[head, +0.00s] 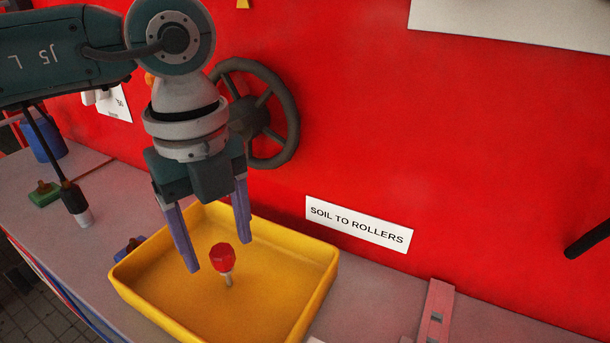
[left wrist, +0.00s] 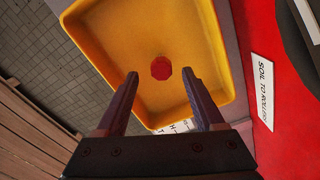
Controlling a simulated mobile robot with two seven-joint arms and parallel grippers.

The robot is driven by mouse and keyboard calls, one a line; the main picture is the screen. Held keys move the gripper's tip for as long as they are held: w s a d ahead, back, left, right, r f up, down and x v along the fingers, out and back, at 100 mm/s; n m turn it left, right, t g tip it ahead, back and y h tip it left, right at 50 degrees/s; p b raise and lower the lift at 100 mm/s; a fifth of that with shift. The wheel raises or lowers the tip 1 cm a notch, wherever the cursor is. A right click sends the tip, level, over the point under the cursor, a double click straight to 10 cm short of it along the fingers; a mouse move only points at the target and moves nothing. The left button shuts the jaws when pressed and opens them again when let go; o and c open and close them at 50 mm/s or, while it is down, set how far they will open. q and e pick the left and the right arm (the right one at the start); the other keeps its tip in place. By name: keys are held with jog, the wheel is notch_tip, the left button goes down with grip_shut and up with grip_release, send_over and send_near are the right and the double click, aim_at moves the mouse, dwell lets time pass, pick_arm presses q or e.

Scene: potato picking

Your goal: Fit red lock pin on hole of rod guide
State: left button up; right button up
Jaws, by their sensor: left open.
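The red lock pin (head: 223,259) has a red faceted knob and a short pale shaft, and stands upright in the yellow tray. In the left wrist view the red knob (left wrist: 161,68) shows from above, just past the fingertips. My left gripper (head: 218,257) is open and empty over the tray, with its two purple fingers apart on either side of the knob in the picture. The left wrist view shows the same open fingers (left wrist: 160,75). I cannot make out a rod guide with certainty. My right gripper is not in view.
The yellow tray (head: 322,287) has raised walls and sits on a grey ledge (head: 372,318). A red wall with a dark handwheel (head: 287,103) and a "SOIL TO ROLLERS" sign (head: 358,225) rises behind. A pinkish bracket (head: 436,312) stands at right. A green object (head: 45,194) lies at left.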

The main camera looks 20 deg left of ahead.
aim_at(221, 250)
pick_arm(q)
notch_tip(221, 250, down, 5)
jog(key=b, duration=0.3)
jog(key=shift+w+a+r+b, duration=0.1)
jog(key=shift+w+r+b, duration=0.05)
jog(key=shift+b, duration=0.25)
jog(key=shift+r, duration=0.15)
jog(key=shift+c, duration=0.4)
grip_shut()
